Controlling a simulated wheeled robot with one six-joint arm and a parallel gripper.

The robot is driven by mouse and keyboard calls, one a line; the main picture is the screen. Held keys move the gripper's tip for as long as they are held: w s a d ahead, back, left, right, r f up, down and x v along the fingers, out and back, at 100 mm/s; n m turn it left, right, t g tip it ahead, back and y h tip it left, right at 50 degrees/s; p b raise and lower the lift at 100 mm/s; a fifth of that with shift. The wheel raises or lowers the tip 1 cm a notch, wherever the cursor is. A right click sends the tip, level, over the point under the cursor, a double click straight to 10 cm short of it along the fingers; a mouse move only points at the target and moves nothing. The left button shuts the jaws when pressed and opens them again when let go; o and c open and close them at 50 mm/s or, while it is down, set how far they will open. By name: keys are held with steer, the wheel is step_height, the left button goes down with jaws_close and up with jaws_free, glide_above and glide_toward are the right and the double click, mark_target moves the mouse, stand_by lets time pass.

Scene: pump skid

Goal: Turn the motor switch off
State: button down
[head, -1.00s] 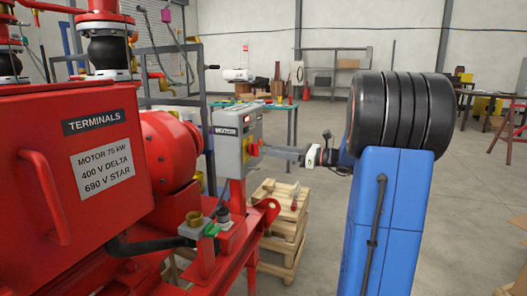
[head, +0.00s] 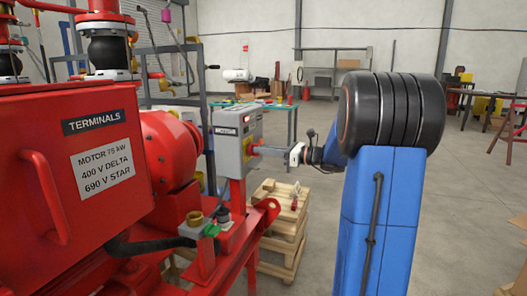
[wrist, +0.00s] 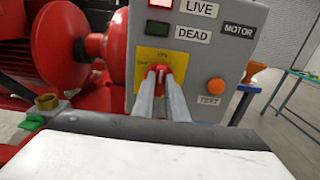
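The motor switch is a red handle (wrist: 161,72) on a yellow plate (wrist: 178,60). It is on the front of a grey box (head: 225,135) labelled MOTOR. The handle looks upright, toward the mark at the plate's top; another mark is at its left. My gripper (wrist: 161,82) has one finger on each side of the handle, close together with red between the tips, and looks shut on it. The fingers hide the handle's lower part. In the head view my gripper (head: 262,150) reaches the box from the right.
Above the switch, the red LIVE lamp (wrist: 160,3) looks lit and the DEAD lamp (wrist: 157,29) looks dark. An orange TEST button (wrist: 216,86) sits right of the switch. The red motor (head: 168,150) stands left of the box, wooden pallets (head: 285,225) below it.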

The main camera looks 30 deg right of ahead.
steer(key=shift+n, duration=0.4)
steer(key=shift+s+a+f+n, duration=0.1)
steer(key=shift+f+n, duration=0.05)
steer(key=shift+n, duration=4.1)
steer(key=shift+s+a+f+n, duration=0.1)
steer(key=shift+f+n, duration=0.05)
steer(key=shift+n, duration=4.1)
steer(key=c, duration=1.8)
jaws_free()
steer(key=shift+o, duration=0.2)
